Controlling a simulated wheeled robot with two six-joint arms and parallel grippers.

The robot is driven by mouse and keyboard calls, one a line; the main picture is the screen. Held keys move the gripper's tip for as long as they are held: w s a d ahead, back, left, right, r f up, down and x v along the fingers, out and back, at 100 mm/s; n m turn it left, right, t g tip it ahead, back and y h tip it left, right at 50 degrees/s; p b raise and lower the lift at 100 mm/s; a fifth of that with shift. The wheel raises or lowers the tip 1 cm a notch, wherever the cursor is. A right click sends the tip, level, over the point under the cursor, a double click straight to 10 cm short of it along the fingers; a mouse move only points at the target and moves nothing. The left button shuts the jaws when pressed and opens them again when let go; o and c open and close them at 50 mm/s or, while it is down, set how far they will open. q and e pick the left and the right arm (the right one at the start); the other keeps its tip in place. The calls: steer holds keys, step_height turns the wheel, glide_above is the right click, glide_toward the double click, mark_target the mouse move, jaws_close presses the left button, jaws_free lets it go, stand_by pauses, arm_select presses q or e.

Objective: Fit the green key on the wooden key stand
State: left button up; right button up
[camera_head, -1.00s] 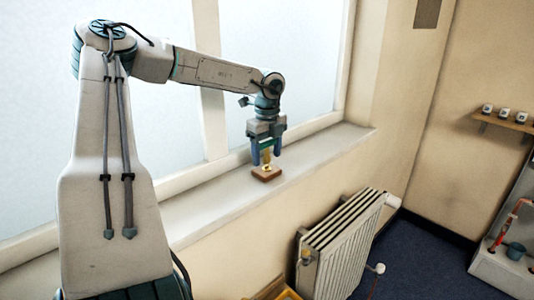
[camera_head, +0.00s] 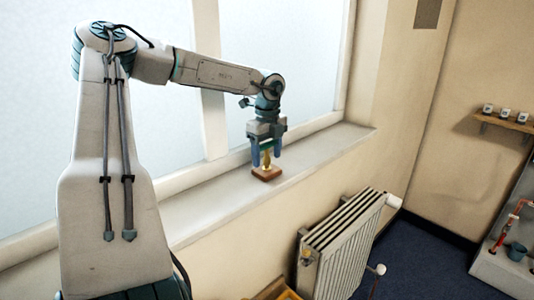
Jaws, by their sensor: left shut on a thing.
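The wooden key stand (camera_head: 266,174) is a small brown block with a brass-coloured upright part, standing on the window sill. My left gripper (camera_head: 266,157) points down right over the stand. It is shut on the green key (camera_head: 267,146), of which a small green part shows between the fingers. The key is at the top of the brass part; whether it sits on it or just above it is too small to tell. My right gripper is not in view.
The pale sill (camera_head: 215,196) is clear on both sides of the stand, with the window close behind. A radiator (camera_head: 340,245) stands below at the right. A wall shelf (camera_head: 505,123) with small white items and a bench with red pipes (camera_head: 511,218) are at the far right.

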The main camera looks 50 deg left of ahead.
arm_select(q)
steer(key=shift+f+b, duration=0.65)
steer(key=shift+f, duration=0.05)
steer(key=o, duration=1)
steer(key=shift+r, duration=0.1)
steer(key=shift+r, duration=0.35)
step_height(320, 180, up, 9)
steer(key=shift+r+b, duration=0.1)
steer(key=shift+b, duration=1.15)
steer(key=shift+r, duration=0.45)
